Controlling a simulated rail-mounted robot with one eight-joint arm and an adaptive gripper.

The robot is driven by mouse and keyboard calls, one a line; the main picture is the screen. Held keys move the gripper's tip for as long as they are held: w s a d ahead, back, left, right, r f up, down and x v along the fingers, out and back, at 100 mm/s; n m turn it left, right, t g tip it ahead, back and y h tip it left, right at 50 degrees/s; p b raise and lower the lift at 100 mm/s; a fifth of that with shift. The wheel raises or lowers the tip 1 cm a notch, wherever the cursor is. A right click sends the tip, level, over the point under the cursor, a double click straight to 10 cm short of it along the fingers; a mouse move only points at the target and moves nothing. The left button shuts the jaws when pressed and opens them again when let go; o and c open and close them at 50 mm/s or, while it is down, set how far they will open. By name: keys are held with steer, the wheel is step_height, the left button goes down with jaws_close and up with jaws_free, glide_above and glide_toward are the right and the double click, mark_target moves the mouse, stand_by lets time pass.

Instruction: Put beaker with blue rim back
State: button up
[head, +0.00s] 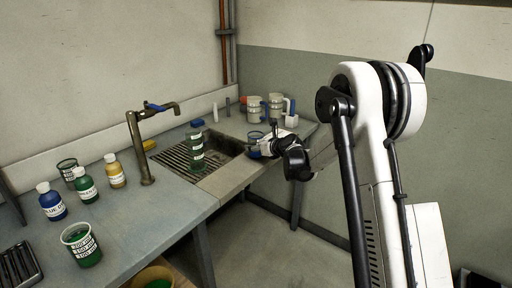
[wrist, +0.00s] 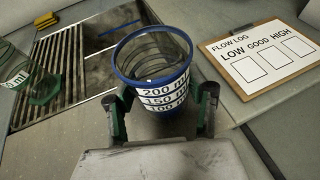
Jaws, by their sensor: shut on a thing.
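The beaker with the blue rim (wrist: 152,55) is clear, with white labels reading 200, 150 and 100 ml, and looks empty in the wrist view. My gripper (wrist: 160,106) is shut on it, one dark green finger on each side of its lower wall. In the head view the beaker (head: 255,137) is at the right edge of the sink, partly hidden by my gripper (head: 266,147). I cannot tell whether its base touches the surface below.
A slatted sink (head: 172,160) holds a green-tinted beaker (head: 195,150). A tap (head: 135,140), labelled bottles (head: 86,184) and a beaker of green liquid (head: 81,248) stand left. White jugs (head: 254,108) stand behind. A clipboard (wrist: 262,60) lies right of the held beaker.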

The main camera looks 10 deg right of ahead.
steer(key=shift+f, duration=0.1)
steer(key=o, duration=1.3)
